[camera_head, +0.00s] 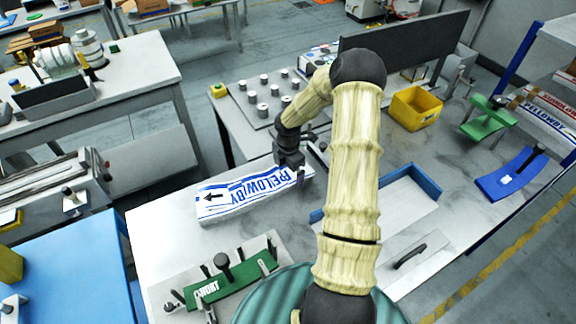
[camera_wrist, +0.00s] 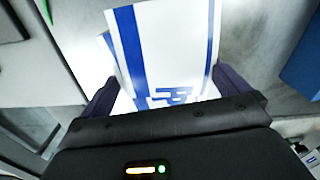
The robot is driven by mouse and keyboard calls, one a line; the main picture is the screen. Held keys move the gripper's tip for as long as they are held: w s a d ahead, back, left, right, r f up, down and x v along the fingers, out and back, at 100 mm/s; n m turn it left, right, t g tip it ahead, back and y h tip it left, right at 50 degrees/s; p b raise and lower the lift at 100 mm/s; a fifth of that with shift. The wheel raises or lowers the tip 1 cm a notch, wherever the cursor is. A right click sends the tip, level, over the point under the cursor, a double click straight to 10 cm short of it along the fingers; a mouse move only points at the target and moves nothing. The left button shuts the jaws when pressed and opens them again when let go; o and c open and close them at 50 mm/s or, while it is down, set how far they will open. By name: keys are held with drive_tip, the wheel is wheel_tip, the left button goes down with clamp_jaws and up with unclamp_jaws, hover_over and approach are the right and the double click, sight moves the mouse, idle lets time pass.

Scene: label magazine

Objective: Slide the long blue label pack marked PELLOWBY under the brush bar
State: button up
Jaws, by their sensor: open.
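The long blue-and-white PELLOWBY label pack (camera_head: 240,197) lies on the grey bench left of centre in the head view, its arrow pointing left. My gripper (camera_head: 291,172) is at the pack's right end. In the wrist view, the pack (camera_wrist: 165,45) runs up and away between the two dark fingers of my gripper (camera_wrist: 166,88). The fingers are apart, one on each side of the pack, with a visible gap at the right. Part of the pack's near end is hidden by the gripper body. I cannot make out the brush bar with certainty.
A blue-edged tray (camera_head: 425,181) and a yellow bin (camera_head: 414,108) lie to the right. More packs stand on a rack (camera_head: 545,113) at far right. Metal machinery (camera_head: 78,195) is at the left.

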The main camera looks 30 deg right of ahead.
wheel_tip(320, 180, up, 18)
drive_tip(key=b, duration=0.1)
drive_tip(key=shift+f+b, duration=0.25)
drive_tip(key=shift+b, duration=0.15)
idle(0.4)
drive_tip(key=s+a+r+m+t, duration=0.1)
drive_tip(key=s+a+m+t, duration=0.1)
drive_tip(key=s+a+m, duration=1.5)
drive_tip(key=s+m, duration=0.1)
drive_tip(key=m, duration=0.1)
drive_tip(key=shift+m+t, duration=0.3)
drive_tip(key=shift+m, duration=0.1)
